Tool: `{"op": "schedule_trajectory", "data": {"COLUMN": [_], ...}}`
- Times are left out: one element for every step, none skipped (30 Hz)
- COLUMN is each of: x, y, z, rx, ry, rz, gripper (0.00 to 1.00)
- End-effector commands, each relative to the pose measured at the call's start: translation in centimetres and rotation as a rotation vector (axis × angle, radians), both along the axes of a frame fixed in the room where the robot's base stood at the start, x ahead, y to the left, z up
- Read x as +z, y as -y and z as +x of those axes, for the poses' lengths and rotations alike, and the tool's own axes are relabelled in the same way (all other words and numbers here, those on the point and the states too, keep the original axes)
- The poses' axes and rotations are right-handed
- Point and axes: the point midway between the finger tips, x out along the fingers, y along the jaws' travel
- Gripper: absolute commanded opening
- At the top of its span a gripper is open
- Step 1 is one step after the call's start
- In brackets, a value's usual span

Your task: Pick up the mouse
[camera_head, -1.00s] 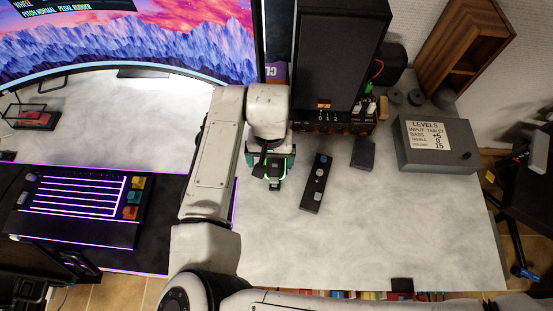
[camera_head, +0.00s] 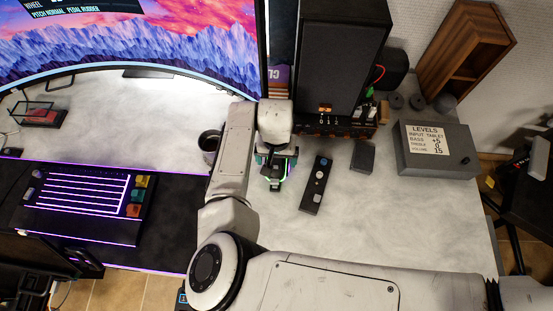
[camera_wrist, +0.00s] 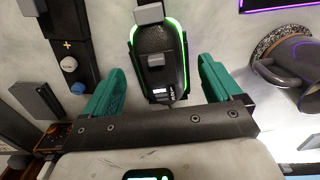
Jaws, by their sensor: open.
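The mouse (camera_wrist: 160,55) is dark with green glowing side strips and a grey wheel piece. In the wrist view it lies on the desk between and just ahead of the two teal fingers of my gripper (camera_wrist: 158,88). The fingers are open, with a gap on either side of the mouse. In the head view my gripper (camera_head: 274,178) is over the desk in front of the speaker, and only the green-lit front part of the mouse (camera_head: 275,185) shows below it. The rest is hidden by my arm.
A black remote (camera_head: 315,185) lies just right of the gripper, with a small dark box (camera_head: 363,156) beyond it. A dark mug (camera_head: 209,141) stands to the left. The large speaker (camera_head: 340,65) is behind. The desk's front right (camera_head: 420,220) is clear.

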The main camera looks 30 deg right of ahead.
Motion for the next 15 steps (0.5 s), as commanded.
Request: {"op": "schedule_trajectory", "data": {"x": [-0.6,-0.9,-1.2,-1.4,-1.5,-1.6,-1.7,-1.7,-1.7,-1.7,-1.7,-1.7,-1.7,-1.7,-1.7], "y": [0.0,0.0,0.0,0.0,0.0,0.0,0.0,0.0,0.0,0.0,0.0,0.0,0.0,0.0,0.0], "z": [0.0,0.0,0.0,0.0,0.0,0.0,0.0,0.0,0.0,0.0,0.0,0.0,0.0,0.0,0.0], "rx": [0.001,0.001,0.0,0.0,0.0,0.0,0.0,0.0,0.0,0.0,0.0,0.0,0.0,0.0,0.0], "ry": [-0.001,-0.001,-0.001,-0.001,0.0,0.0,0.001,0.001,0.002,0.002,0.002,0.002,0.002,0.002,0.002], "rz": [0.0,-0.001,-0.001,-0.001,-0.001,-0.001,-0.002,-0.002,-0.001,-0.001,-0.001,-0.001,-0.001,-0.001,-0.001], "gripper": [0.92,0.92,0.92,0.92,0.92,0.92,0.92,0.92,0.92,0.92,0.92,0.92,0.89,0.86,0.82]}}
